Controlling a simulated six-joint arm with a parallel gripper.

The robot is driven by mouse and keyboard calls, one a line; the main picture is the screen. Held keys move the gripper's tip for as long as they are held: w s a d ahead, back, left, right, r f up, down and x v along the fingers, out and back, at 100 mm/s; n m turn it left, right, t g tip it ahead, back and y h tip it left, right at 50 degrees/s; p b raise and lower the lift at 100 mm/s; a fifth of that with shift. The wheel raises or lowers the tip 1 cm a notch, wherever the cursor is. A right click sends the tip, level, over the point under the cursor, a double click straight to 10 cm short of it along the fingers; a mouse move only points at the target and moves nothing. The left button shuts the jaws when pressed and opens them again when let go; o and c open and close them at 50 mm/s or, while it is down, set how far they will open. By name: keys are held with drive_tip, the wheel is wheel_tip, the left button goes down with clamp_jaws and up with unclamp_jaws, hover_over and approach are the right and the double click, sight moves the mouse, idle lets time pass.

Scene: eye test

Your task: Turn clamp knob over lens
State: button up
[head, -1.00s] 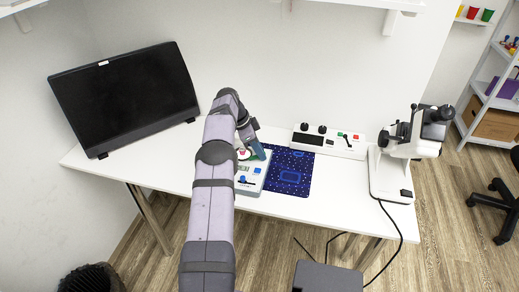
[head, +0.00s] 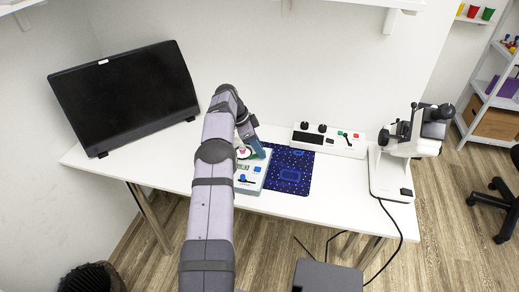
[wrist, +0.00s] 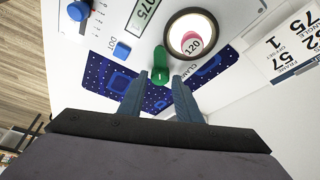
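A white device (wrist: 130,18) with a digital display, blue buttons and a black-rimmed round lens (wrist: 168,37) fills the upper wrist view. A pink piece marked 120 shows inside the rim. A green knob (wrist: 160,66), which looks like the clamp knob, stands beside the lens. My gripper (wrist: 158,82) is open, its two blue-grey fingers apart with the knob in line with the gap at their tips. I cannot tell whether either finger touches it. In the head view the device (head: 249,181) sits on the table, partly hidden by my arm; my gripper (head: 250,141) is over its back part.
A blue patterned mat (head: 305,173) lies right of the device. A white control panel (head: 345,150) stands behind it and a white microscope-like instrument (head: 385,180) at the right. A black monitor (head: 125,95) stands at the left. A printed card (wrist: 285,50) lies near the lens.

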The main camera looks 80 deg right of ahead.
sight(252, 155)
drive_tip(key=v, duration=0.6)
drive_tip(key=shift+w+r, duration=0.15)
drive_tip(key=shift+r, duration=0.15)
